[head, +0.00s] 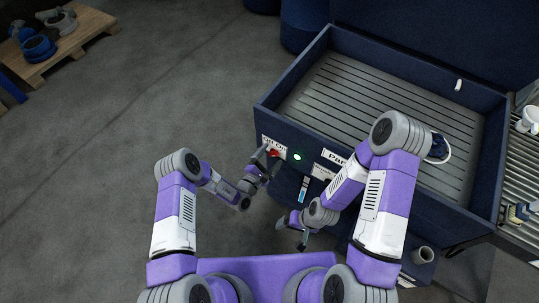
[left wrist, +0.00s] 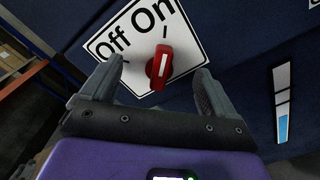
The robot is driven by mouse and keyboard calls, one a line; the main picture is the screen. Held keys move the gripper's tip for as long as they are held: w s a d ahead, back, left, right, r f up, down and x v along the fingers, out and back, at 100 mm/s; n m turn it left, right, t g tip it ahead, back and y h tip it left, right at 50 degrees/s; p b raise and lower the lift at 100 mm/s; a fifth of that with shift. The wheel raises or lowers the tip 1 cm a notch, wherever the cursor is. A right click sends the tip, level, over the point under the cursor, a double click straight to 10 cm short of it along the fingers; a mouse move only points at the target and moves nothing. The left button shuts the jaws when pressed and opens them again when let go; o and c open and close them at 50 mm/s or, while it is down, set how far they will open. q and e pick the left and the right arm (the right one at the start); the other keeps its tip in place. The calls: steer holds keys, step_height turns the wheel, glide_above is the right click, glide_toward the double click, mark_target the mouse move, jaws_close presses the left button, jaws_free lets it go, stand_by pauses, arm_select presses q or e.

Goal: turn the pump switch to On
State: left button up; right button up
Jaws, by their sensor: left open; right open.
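The pump switch is a red knob (left wrist: 160,66) with a white line. It sits on a white label plate (left wrist: 190,42) reading Off and On. The knob's white line points up towards the mark under On. In the head view the red knob (head: 274,153) is on the front of the blue washing cabinet, partly covered by my left gripper (head: 266,155). That gripper is open, its fingers (left wrist: 160,78) on either side of the knob with gaps to both. My right gripper (head: 292,234) is open and empty, low in front of the cabinet.
A green lamp (head: 297,156) glows right of the switch. A blue-and-white strip gauge (head: 303,189) is below it. The cabinet (head: 290,72) has an open top with a slatted grey bed. A pallet with parts (head: 60,45) lies at upper left. The floor (head: 120,130) on the left is clear.

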stand_by(0.3)
arm_select(q)
steer(key=p+v, duration=0.3)
steer(key=v, duration=0.4)
stand_by(0.5)
